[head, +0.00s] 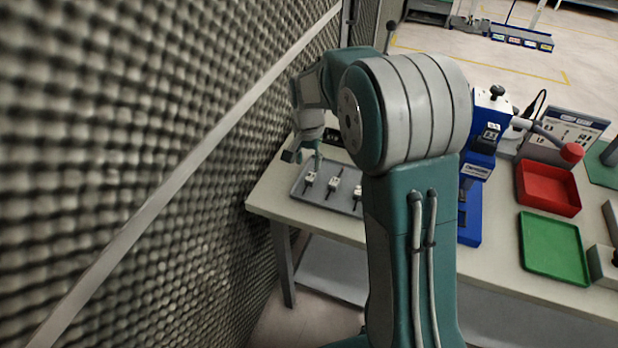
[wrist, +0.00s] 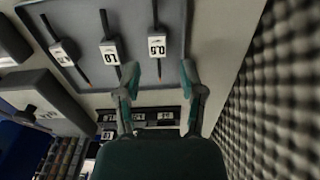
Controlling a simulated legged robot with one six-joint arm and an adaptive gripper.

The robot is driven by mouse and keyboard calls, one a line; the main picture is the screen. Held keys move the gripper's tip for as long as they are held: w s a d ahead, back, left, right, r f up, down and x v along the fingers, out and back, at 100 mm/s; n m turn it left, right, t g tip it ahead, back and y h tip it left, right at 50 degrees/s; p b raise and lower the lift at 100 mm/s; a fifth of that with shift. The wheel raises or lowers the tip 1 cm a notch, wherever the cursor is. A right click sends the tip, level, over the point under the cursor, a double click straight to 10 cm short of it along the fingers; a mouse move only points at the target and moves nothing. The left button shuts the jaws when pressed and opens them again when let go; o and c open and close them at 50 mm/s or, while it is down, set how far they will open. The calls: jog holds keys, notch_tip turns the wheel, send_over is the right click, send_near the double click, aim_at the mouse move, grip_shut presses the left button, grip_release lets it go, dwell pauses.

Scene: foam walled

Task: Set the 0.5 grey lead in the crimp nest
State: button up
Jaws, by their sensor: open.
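The 0.5 lead is a thin dark lead with a white tag (wrist: 157,46) that seems to read 0.5. It lies on the grey tray and shows at the tray's left in the head view (head: 310,178). My gripper (wrist: 160,70) is open and empty, with its fingers apart on either side of the lead's line, just short of the tag. In the head view my gripper (head: 304,157) is over the tray's left end. The blue crimp press (head: 482,150) stands right of my arm; its nest is not clearly visible.
The grey tray (wrist: 85,75) also holds a lead tagged 1.0 (wrist: 110,52) and another tagged lead (wrist: 64,52). A foam wall (head: 150,150) runs close along the left. A red bin (head: 548,188) and green tray (head: 553,248) sit at the right.

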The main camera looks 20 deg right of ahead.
aim_at(309, 179)
notch_tip(309, 179, down, 7)
jog(key=shift+s+d+r, duration=0.1)
jog(key=shift+s+r, duration=0.05)
grip_shut()
